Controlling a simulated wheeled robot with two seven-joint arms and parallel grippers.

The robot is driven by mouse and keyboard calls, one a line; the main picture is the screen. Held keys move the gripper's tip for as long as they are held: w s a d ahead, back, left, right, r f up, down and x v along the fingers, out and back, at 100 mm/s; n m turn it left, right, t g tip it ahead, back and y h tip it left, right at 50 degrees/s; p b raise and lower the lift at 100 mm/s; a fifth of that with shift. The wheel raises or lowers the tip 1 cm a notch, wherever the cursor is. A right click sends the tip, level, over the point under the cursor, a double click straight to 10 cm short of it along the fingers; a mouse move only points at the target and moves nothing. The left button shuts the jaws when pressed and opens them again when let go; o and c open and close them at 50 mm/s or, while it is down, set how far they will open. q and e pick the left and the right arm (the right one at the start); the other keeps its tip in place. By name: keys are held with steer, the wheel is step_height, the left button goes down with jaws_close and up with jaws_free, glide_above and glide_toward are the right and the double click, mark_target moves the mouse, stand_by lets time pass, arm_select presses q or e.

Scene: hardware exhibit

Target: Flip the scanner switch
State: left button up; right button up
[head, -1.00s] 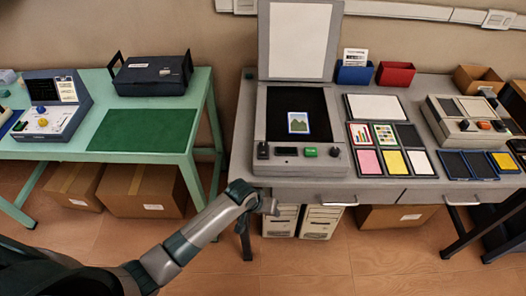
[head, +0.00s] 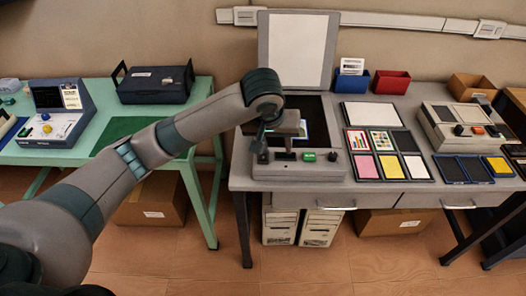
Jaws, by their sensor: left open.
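The grey scanner (head: 300,171) stands on the grey table with its lid (head: 297,50) raised. A picture card (head: 304,130) lies on its dark glass, mostly hidden by my gripper. The front panel has a small dark switch (head: 262,157) at the left, a dark display, a green button (head: 309,157) and a black knob (head: 332,158). My left gripper (head: 274,146) is open and points down over the left part of the front panel, close to the switch. I cannot tell whether it touches the switch. My right gripper is not in view.
Sample frames (head: 372,112) lie right of the scanner, with a second grey device (head: 450,130) further right. Blue (head: 352,82) and red (head: 392,82) bins stand behind. A green table (head: 205,130) on the left holds a dark case (head: 155,84).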

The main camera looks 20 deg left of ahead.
mark_target(263, 156)
arm_select(q)
steer(key=a+r+n+y, duration=0.1)
steer(key=a+r, duration=0.2)
steer(key=r, duration=0.3)
steer(key=shift+s+a+r+y, duration=0.2)
steer(key=shift+s+a+y, duration=0.1)
steer(key=shift+y, duration=0.1)
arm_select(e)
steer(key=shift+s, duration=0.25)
arm_select(q)
steer(key=shift+f, duration=0.1)
steer(key=p+x, duration=0.3)
steer(key=x, duration=1.4)
steer(key=shift+w, duration=0.15)
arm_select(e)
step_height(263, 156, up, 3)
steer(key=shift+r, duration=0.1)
